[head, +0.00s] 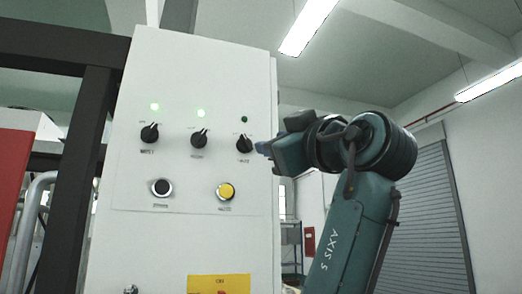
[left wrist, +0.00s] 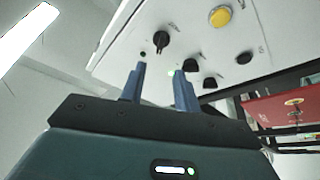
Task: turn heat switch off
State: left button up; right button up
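A white control panel (head: 190,240) carries a row of black rotary knobs: left (head: 149,133), middle (head: 199,137) and right (head: 244,143). Their labels are too small to read surely, so I cannot tell which is heat. The lamps over the left (head: 154,106) and middle (head: 201,113) knobs glow green; the lamp over the right knob (head: 244,119) is dark. My left gripper (head: 262,148) is just right of the right knob. In the left wrist view its fingers (left wrist: 158,82) are apart and empty, near the right knob (left wrist: 162,42). My right gripper is not seen.
Below the knobs are a black button (head: 161,187) and a yellow button (head: 226,191). A yellow label (head: 218,284) is lower down. A dark frame (head: 90,130) and a red panel (head: 12,180) stand left. Free room lies right of the panel.

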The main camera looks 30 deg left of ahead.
pick_arm(q)
jog(key=shift+v, duration=1.9)
